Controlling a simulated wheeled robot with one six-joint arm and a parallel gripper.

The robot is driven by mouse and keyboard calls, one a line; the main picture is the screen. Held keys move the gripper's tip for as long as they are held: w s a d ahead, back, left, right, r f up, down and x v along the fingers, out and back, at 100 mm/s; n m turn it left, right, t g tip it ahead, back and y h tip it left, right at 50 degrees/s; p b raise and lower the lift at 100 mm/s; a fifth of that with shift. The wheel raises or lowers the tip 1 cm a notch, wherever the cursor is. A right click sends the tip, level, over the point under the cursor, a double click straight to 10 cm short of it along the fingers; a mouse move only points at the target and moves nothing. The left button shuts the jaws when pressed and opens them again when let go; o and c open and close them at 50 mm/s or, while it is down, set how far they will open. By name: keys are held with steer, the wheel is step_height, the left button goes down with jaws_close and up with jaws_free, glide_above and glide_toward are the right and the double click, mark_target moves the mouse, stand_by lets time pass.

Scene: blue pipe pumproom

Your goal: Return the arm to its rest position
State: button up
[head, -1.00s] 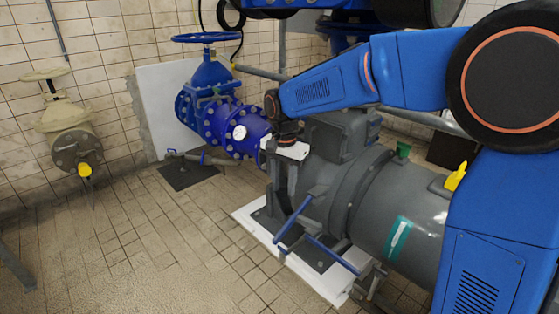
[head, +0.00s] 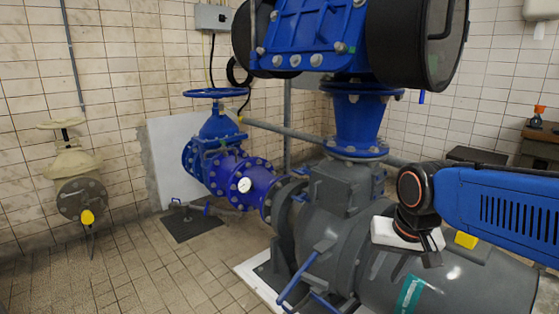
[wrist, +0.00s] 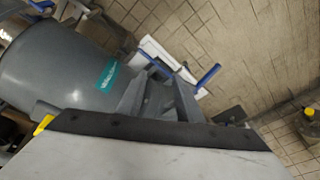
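My arm reaches in from the right edge of the head view. My gripper (head: 418,264), with a white body and dark grey fingers, hangs at its end in front of the large grey pump casing (head: 345,235). In the wrist view the grey fingers (wrist: 160,97) stand apart with nothing visible between them. They point past the casing towards the tiled floor. The gripper looks empty. From these views I cannot tell how far the fingers are from the casing.
A blue valve with a handwheel (head: 215,93) stands left of the pump. A cream valve (head: 70,165) is on the left wall. A blue pipe (head: 355,115) rises above the pump. A dark bench (head: 540,145) stands at the right. The tiled floor (head: 130,265) at left is open.

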steer(key=s+d+f+n, duration=0.1)
steer(key=s+d, duration=0.1)
steer(key=s, duration=0.3)
steer(key=s+d+f+n+t, duration=0.1)
steer(key=s+d+f, duration=0.1)
steer(key=s, duration=0.4)
steer(key=shift+d+f+t+h, duration=0.3)
steer(key=shift+d, duration=0.4)
